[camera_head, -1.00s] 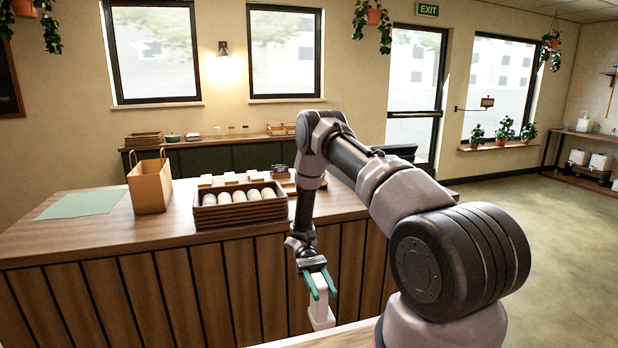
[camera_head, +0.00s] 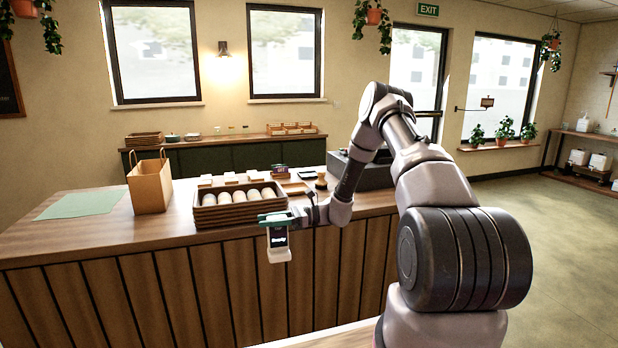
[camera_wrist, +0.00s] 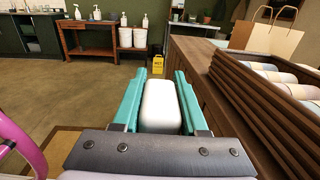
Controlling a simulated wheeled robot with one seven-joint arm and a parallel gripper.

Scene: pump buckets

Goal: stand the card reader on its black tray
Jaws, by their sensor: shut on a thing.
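The card reader (camera_head: 278,246), white with a dark screen, hangs roughly upright in front of the counter's near face. My gripper (camera_head: 276,218) is shut on its upper part, with the teal fingers level and pointing left. In the wrist view the white reader (camera_wrist: 160,105) sits between the two teal fingers of my gripper (camera_wrist: 159,82).
The wooden counter (camera_head: 110,243) is just behind the reader. A stacked wooden crate of pale rolls (camera_head: 238,214) stands near its front edge, close to my gripper. A paper bag (camera_head: 150,187), green mat (camera_head: 82,204) and dark boxy thing (camera_head: 372,176) are on top.

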